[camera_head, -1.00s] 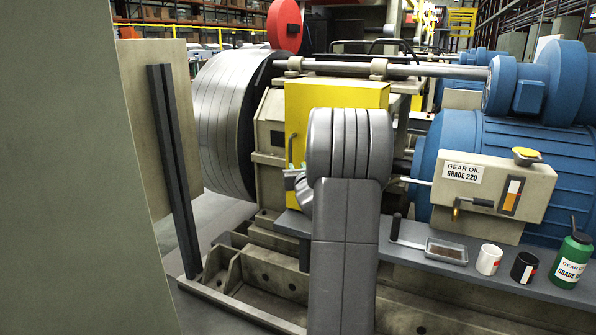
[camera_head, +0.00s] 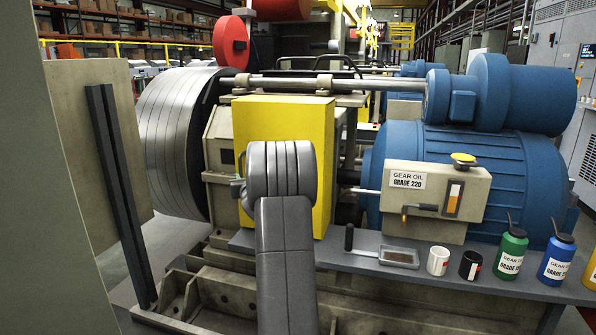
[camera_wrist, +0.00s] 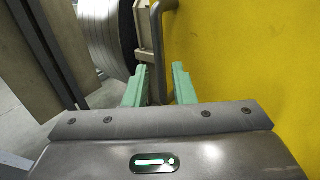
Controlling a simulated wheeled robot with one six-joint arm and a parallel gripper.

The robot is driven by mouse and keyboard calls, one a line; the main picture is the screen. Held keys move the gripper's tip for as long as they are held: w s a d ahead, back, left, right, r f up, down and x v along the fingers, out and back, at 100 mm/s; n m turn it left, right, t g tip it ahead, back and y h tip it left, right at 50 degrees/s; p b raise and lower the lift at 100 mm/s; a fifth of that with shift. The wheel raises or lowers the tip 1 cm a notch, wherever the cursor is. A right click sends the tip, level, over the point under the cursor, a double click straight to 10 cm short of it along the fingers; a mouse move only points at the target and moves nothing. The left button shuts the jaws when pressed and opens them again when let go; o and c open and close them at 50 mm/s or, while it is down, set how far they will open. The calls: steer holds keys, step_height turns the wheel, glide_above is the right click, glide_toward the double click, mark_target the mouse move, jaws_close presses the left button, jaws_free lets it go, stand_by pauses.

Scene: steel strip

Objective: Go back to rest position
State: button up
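A yellow box-shaped cover (camera_head: 285,125) stands in the middle of the machine in the camera_head view, with a grey bar handle at its left edge. In the camera_wrist view the yellow face (camera_wrist: 250,60) fills the right side, and the handle (camera_wrist: 157,45) runs down to between the green fingers. My gripper (camera_wrist: 158,88) is open, its fingertips apart on either side of the handle's line. I cannot tell whether they touch it. In the camera_head view my gripper (camera_head: 238,190) is mostly hidden behind my arm.
A grey shelf holds a shallow tray (camera_head: 399,257), a white mug (camera_head: 438,261), a black mug (camera_head: 470,265), a green bottle (camera_head: 511,252) and a blue bottle (camera_head: 556,260). A steel coil (camera_head: 175,140) and an upright dark post (camera_head: 120,195) stand left. A blue motor (camera_head: 500,175) stands right.

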mark_target(240, 172)
steer(key=p+x, duration=0.1)
steer(key=x, duration=0.5)
steer(key=shift+s+a+p, duration=0.1)
steer(key=shift+s+p, duration=0.05)
steer(key=shift+p, duration=0.3)
steer(key=shift+s+r+n+y, duration=0.1)
steer(key=shift+s+n+y, duration=0.2)
steer(key=shift+s+y, duration=0.15)
